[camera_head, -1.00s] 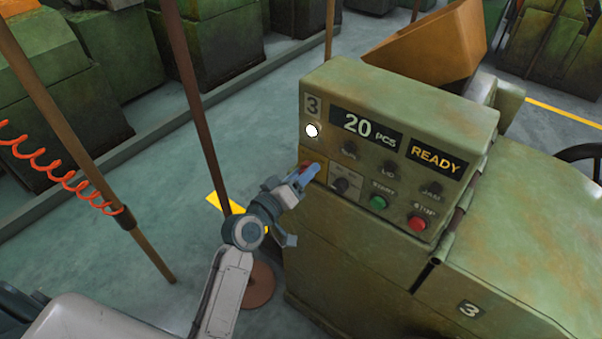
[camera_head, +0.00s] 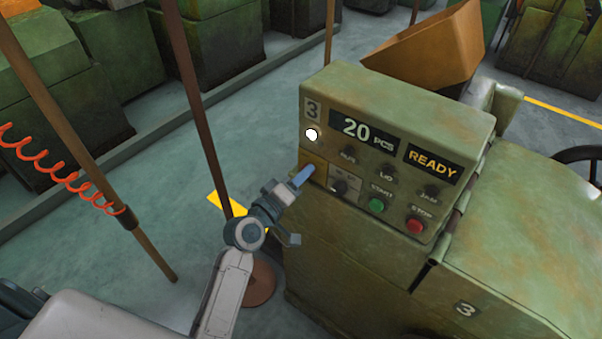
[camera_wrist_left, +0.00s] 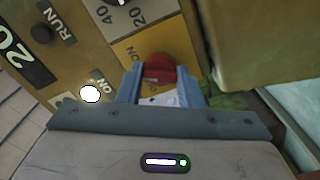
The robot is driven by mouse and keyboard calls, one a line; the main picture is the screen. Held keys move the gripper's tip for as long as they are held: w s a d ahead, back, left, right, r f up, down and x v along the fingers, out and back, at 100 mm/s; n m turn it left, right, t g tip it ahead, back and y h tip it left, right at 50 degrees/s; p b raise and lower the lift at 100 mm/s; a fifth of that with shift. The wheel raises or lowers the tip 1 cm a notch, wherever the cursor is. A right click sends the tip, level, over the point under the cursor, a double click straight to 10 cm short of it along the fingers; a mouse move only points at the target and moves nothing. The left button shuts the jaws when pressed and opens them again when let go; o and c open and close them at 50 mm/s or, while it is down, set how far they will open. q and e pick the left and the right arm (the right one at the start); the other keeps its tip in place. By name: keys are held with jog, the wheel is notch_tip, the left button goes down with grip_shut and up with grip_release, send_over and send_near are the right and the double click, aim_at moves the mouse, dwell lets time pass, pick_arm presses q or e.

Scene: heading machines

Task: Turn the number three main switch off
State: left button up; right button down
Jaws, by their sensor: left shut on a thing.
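The number three machine's control panel (camera_head: 385,165) shows a "3", a "20 PCS" display and a "READY" display. The main switch is a red rotary knob (camera_wrist_left: 158,68) on a yellow plate (camera_head: 313,167) at the panel's lower left, with "ON" printed on the plate. My left gripper (camera_head: 301,178) is at this plate, its blue fingers on either side of the red knob in the left wrist view (camera_wrist_left: 159,84), shut on it. The knob is hidden in the head view. A white lamp (camera_head: 311,134) above the plate is lit. My right gripper is not in view.
A dark selector knob (camera_head: 339,187), a green START button (camera_head: 376,205) and a red STOP button (camera_head: 416,226) sit close to the right of the switch. A brown post (camera_head: 190,100) stands left of my arm. Open floor (camera_head: 120,165) lies behind.

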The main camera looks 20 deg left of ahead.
pick_arm(q)
jog(key=shift+n+p, duration=3.55)
jog(key=shift+n, duration=3.75)
jog(key=o, duration=1)
jog(key=shift+s, duration=0.1)
jog(key=shift+b+v, duration=1.75)
jog(key=shift+v, duration=3.6)
